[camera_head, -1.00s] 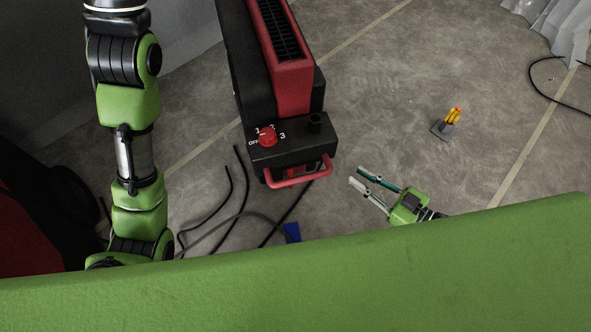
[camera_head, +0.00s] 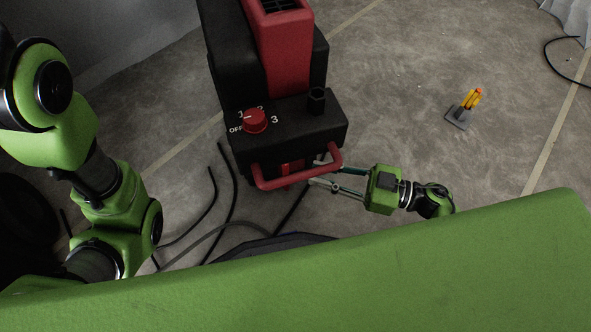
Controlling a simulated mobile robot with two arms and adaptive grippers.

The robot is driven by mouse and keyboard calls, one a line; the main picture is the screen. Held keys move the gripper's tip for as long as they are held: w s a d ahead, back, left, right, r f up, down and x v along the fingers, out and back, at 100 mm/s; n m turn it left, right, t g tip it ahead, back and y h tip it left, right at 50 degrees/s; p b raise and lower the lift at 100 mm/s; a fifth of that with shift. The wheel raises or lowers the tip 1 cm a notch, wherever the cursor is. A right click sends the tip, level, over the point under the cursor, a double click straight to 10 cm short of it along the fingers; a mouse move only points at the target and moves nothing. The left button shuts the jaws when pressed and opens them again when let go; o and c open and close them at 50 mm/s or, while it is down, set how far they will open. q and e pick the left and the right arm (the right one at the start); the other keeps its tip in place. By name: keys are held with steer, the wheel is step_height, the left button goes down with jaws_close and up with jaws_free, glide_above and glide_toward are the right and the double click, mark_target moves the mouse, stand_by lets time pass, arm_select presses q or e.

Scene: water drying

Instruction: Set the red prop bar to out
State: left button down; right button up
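The red prop bar (camera_head: 300,175) is a U-shaped tube at the near end of a black and red machine (camera_head: 290,125). A red dial (camera_head: 255,120) marked OFF to 3 sits on its top. My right gripper (camera_head: 316,172) comes in from the right, low beside the bar's right end. Its two fingers are spread apart and point left; their tips are partly at or under the bar, and contact cannot be told. My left arm shows at the left, but its gripper is not in view.
A small grey stand with yellow-orange pieces (camera_head: 468,108) is on the concrete floor at the right. Black cables (camera_head: 215,205) lie on the floor left of the machine. My green body fills the bottom. The floor right of the machine is mostly clear.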

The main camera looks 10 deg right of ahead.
mark_target(285, 175)
steer(key=b+x, duration=0.2)
steer(key=x, duration=0.4)
steer(key=shift+a+b, duration=0.3)
steer(key=shift+w, duration=0.15)
jaws_close()
